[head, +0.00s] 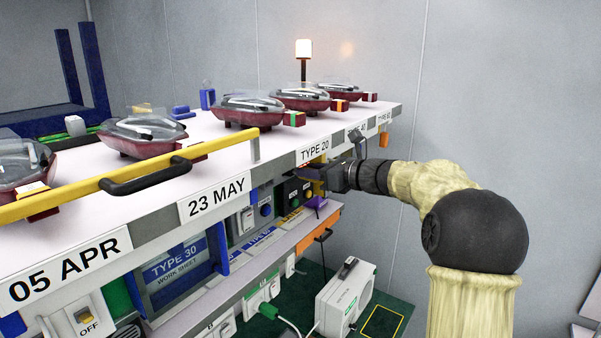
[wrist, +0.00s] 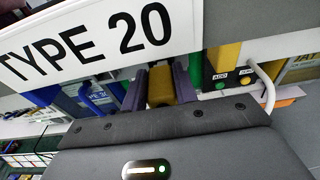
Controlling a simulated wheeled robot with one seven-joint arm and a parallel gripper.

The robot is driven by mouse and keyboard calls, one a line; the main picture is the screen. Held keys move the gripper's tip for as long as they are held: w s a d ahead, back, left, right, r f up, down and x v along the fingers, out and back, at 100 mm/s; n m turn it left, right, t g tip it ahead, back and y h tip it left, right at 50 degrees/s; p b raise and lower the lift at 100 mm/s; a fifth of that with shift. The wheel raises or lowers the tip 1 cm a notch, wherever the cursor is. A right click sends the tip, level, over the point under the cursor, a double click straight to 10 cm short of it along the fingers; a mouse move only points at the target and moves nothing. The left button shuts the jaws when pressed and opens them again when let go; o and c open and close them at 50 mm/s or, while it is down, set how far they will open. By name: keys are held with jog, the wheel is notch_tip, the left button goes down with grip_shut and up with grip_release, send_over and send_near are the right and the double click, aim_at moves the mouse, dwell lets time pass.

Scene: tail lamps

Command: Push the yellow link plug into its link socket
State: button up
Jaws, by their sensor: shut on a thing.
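My gripper (wrist: 159,98) is shut on the yellow link plug (wrist: 160,84), which sits between its two purple-grey fingers in the wrist view. In the head view my gripper (head: 322,174) reaches in from the right, below the bench edge under the TYPE 20 label (head: 314,151). The same label (wrist: 95,40) crosses the upper left of the wrist view, close above the fingers. I cannot make out the link socket, and the plug's far end is hidden, so I cannot tell whether the two touch.
Dark red tail lamps (head: 302,101) stand along the white bench top. A yellow rail (head: 215,147) with a black handle runs along its front. A control box with green and yellow buttons (wrist: 245,80) and a pale curved handle (wrist: 264,86) are right of the fingers.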

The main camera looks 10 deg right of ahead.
jog(key=shift+w+a, duration=0.2)
jog(key=shift+w+a, duration=0.2)
jog(key=shift+a, duration=0.05)
jog(key=shift+w+a, duration=0.1)
jog(key=shift+w, duration=0.05)
jog(key=o, duration=1.1)
jog(key=shift+c, duration=0.2)
jog(key=b+v, duration=0.7)
jog(key=v, duration=1)
jog(key=shift+f, duration=0.1)
